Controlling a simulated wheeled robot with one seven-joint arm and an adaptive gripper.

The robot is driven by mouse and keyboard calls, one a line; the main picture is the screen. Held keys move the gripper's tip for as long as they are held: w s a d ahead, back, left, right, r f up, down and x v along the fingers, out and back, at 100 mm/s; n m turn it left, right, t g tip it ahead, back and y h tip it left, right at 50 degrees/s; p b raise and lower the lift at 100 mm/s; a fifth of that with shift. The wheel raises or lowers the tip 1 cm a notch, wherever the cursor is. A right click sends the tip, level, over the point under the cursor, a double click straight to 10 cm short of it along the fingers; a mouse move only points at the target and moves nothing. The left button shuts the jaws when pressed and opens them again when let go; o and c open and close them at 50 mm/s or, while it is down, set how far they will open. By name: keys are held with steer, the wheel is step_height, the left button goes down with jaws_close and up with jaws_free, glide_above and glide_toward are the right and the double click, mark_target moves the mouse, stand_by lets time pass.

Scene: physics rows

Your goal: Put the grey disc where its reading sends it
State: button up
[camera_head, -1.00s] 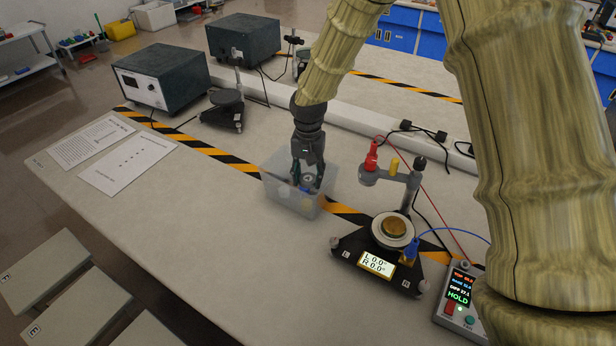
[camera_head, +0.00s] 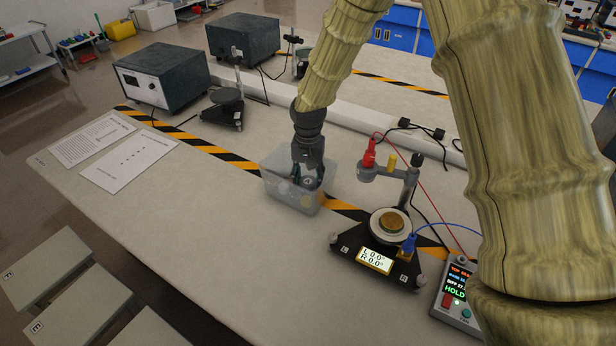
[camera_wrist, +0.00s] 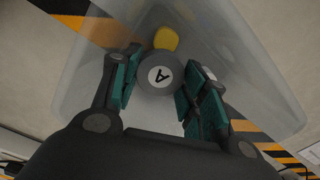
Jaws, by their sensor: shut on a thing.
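The grey disc (camera_wrist: 158,76), with a white label reading "A", sits between the green-padded fingers of my gripper (camera_wrist: 160,92) in the wrist view. My gripper (camera_head: 308,182) is shut on it, inside a translucent bin (camera_head: 283,192) in the head view. A yellow piece (camera_wrist: 165,39) lies in the bin just beyond the disc. To the right, a three-footed apparatus (camera_head: 350,243) carries a brass-coloured disc (camera_head: 393,222) on a round pale plate. Its display (camera_head: 376,260) reads L 0.0° and R 0.0°. A handheld meter (camera_head: 456,296) shows HOLD; its smaller lines are hard to read.
Two printed sheets (camera_head: 128,160) lie on the left of the bench. Dark instrument boxes (camera_head: 162,76) and a small stand (camera_head: 228,105) are behind. Red and blue leads run from apparatus to meter. A striped tape line crosses the bench; its front is clear.

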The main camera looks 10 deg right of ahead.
mark_target(308, 180)
steer(key=o, duration=0.7)
steer(key=shift+w+f, duration=0.1)
steer(key=shift+f, duration=0.05)
steer(key=shift+o, duration=1.2)
steer(key=shift+w+f, duration=0.1)
steer(key=shift+w, duration=0.05)
steer(key=shift+r, duration=0.2)
steer(key=shift+r, duration=0.15)
step_height(308, 180, up, 13)
steer(key=b, duration=0.2)
steer(key=shift+f, duration=0.2)
